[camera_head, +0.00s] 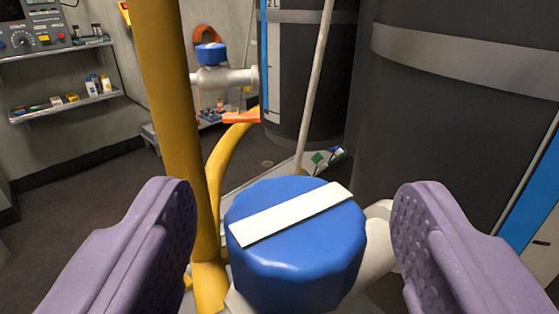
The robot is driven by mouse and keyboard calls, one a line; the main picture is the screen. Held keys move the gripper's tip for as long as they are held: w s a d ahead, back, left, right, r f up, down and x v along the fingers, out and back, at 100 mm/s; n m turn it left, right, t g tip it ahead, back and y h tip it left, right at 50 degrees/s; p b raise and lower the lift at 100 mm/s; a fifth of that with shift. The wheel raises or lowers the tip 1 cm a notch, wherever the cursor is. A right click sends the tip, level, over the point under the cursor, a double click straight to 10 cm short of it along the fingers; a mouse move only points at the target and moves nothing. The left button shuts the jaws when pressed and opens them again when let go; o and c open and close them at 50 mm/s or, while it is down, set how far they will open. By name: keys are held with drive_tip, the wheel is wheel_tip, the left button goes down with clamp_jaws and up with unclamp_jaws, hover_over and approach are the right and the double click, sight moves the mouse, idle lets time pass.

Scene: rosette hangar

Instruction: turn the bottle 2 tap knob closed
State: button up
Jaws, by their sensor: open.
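A large blue tap knob (295,262) with a white bar marking across its top is at the lower middle of the picture. The white bar runs slanted, from lower left to upper right. A white pipe (379,245) shows behind the knob on its right. My gripper (293,225) is open, with one purple finger on each side of the knob. A gap shows between each finger and the knob. Another blue knob (211,54) sits on a white valve further back. I see no number on the near knob.
A yellow post (168,110) stands just left of the near knob. Large dark bottles (440,120) with grey straps fill the right side. A thin pale rod (316,85) rises behind the knob. Shelves (68,106) with small items hang at the far left above open floor.

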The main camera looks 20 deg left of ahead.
drive_tip(key=shift+x, duration=1.1)
drive_tip(key=c, duration=1)
drive_tip(key=shift+o, duration=0.2)
